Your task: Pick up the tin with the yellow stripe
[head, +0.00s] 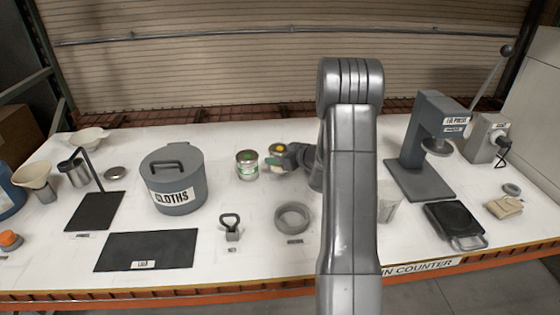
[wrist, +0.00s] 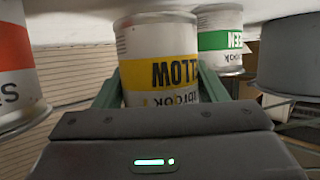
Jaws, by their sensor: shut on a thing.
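The tin with the yellow stripe (wrist: 160,70) is between my gripper's two green-grey fingers in the wrist view, which is upside down. Its lid with a yellow dot (head: 278,148) shows in the head view, where the arm partly hides the tin. My gripper (wrist: 158,88) is shut on this tin; it also shows in the head view (head: 284,158), reaching in from the right. The tin looks upright. I cannot tell whether its base is clear of the counter.
A green-striped tin (wrist: 220,40) stands close by, left of the held tin in the head view (head: 247,166). A red-striped tin (wrist: 14,70) is on the other side.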

